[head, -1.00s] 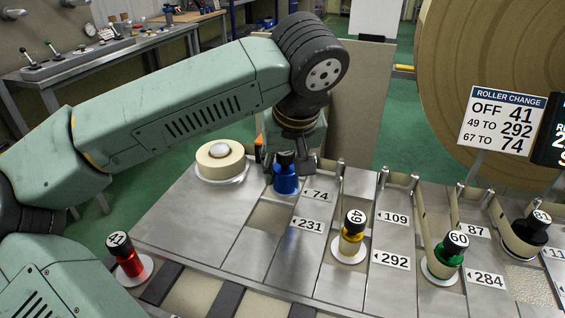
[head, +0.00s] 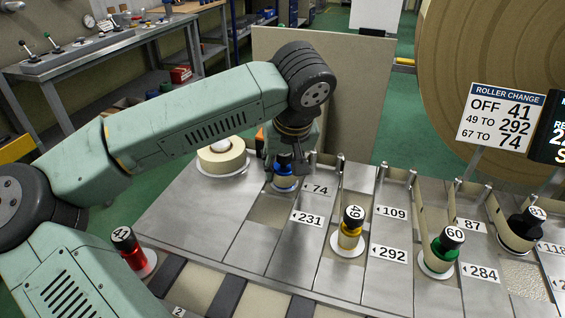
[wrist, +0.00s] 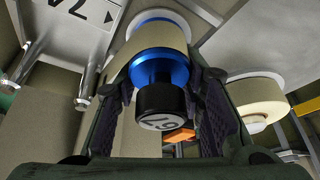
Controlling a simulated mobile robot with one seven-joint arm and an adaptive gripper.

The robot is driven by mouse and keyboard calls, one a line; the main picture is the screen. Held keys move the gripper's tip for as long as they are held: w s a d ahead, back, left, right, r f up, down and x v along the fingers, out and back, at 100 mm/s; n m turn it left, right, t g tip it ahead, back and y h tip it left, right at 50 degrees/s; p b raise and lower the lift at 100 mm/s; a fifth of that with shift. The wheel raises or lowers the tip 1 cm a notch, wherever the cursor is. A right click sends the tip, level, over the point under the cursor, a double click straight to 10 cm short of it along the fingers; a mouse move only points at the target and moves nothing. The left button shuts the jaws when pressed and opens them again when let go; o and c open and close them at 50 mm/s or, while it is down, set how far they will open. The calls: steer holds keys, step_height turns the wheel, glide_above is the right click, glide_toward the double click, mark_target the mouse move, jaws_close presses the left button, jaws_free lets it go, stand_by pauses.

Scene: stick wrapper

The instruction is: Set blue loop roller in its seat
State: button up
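The blue loop roller (head: 283,163) has a black cap marked 67, which shows in the wrist view (wrist: 161,106). It stands upright on the metal deck beside the label 74 (head: 318,189), with a pale disc at its foot. The wrist view shows a blue flange and a tan band beyond the cap. My gripper (wrist: 160,90) is around the roller from above, with one finger on each side of the cap. Gaps show between the cap and both finger pads, so the gripper looks open. My gripper also hides part of the roller in the head view (head: 290,158). Its contact with its seat is hidden.
A tan roll (head: 221,156) stands just left of the blue roller. Yellow (head: 351,228), green (head: 444,249), black (head: 524,228) and red (head: 131,250) rollers stand around the deck. Upright metal pins (head: 339,163) line the deck's back edge. A sign (head: 500,118) lists roller changes.

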steer(key=o, duration=0.5)
steer(key=shift+c, duration=0.2)
steer(key=shift+r+p, duration=0.25)
steer(key=shift+p, duration=0.1)
steer(key=b+v, duration=0.1)
steer(key=v, duration=1.1)
steer(key=shift+b, duration=0.3)
steer(key=shift+f, duration=0.1)
